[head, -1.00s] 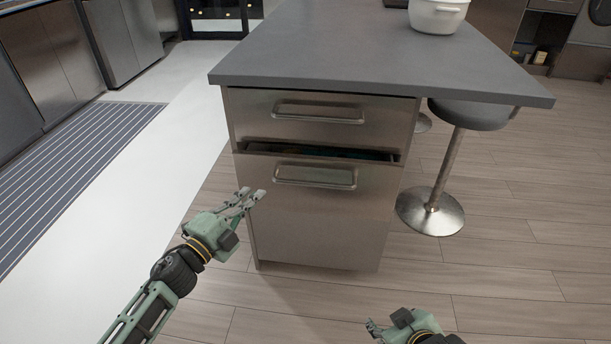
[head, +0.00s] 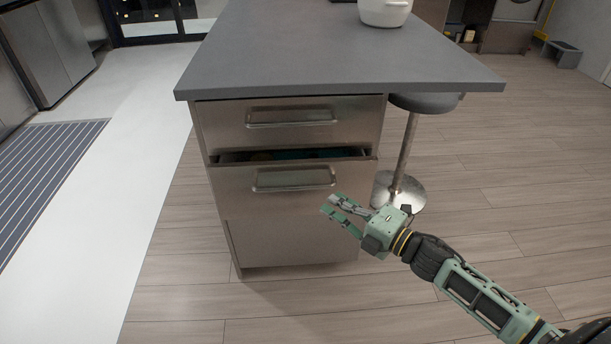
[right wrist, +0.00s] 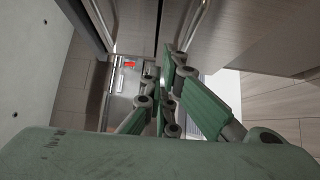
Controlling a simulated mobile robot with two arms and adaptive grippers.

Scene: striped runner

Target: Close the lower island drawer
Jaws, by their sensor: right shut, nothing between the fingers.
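The island's lower drawer (head: 285,222) has a metallic front with a bar handle (head: 293,179). It stands slightly open, with a dark gap along its top edge in the head view. Some teal contents show in the gap. The upper drawer (head: 350,130) above it looks closed. My right gripper (head: 331,203) is shut and empty, in front of the right part of the lower drawer front, just below and right of the handle. Whether it touches the front is unclear. Its fingers (right wrist: 165,95) also show in the right wrist view, near metallic panels. My left gripper is out of view.
The grey countertop (head: 320,55) overhangs the drawers, with a white pot (head: 385,12) on it. A round stool (head: 403,150) stands right of the drawers. A striped runner (head: 50,165) lies at left. The wood floor in front is clear.

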